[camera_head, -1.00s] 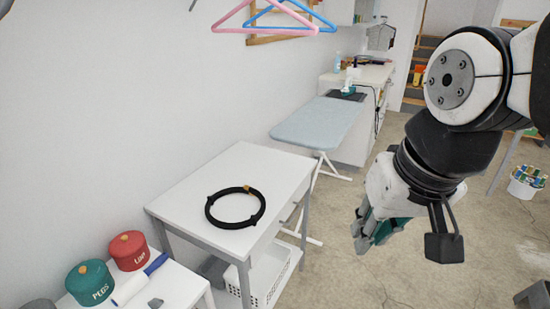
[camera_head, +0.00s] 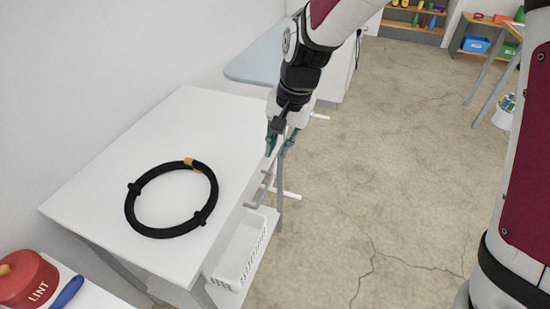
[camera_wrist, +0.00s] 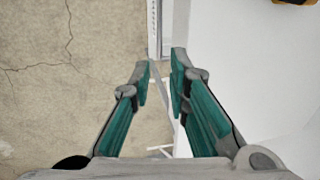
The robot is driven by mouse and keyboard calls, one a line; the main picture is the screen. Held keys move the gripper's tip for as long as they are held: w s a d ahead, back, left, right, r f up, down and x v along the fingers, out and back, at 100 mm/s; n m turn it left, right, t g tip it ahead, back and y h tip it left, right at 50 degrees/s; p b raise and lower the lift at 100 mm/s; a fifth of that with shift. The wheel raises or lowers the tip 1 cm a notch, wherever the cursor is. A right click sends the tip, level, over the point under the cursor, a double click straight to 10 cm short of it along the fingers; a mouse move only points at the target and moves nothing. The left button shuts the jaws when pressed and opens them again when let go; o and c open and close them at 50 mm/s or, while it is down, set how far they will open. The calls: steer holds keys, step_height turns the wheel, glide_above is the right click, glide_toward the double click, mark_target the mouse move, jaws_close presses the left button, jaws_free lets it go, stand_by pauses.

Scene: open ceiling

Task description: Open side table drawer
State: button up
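The white side table (camera_head: 205,120) stands against the left wall in the head view. Its drawer front faces right and shows only at a steep angle, partly behind my gripper. A grey bar that looks like the drawer handle (camera_head: 262,192) sticks out from that side. My gripper (camera_head: 278,150) hangs beside the table's front edge, near its far corner, fingers downward. In the wrist view my gripper (camera_wrist: 161,68) has its two green-padded fingers apart with nothing between them. A narrow grey strip (camera_wrist: 154,30) lies ahead of the fingertips. I cannot tell any contact.
A black coiled hose (camera_head: 172,232) lies on the tabletop. A white basket (camera_head: 240,252) sits on the shelf below. A red LINT pot (camera_head: 28,280) is at lower left. The ironing board (camera_head: 255,62) stands behind the table. The concrete floor (camera_head: 380,170) to the right is clear.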

mark_target(268, 185)
steer(key=f+b, duration=0.1)
steer(key=f, duration=0.3)
steer(key=a+f, duration=0.1)
steer(key=f, duration=0.3)
steer(key=a+f+b, duration=0.1)
steer(key=f, duration=0.4)
steer(key=shift+w+a+f+b, duration=0.1)
steer(key=shift+w+a+b, duration=0.15)
steer(key=shift+w+b, duration=0.1)
jaws_close()
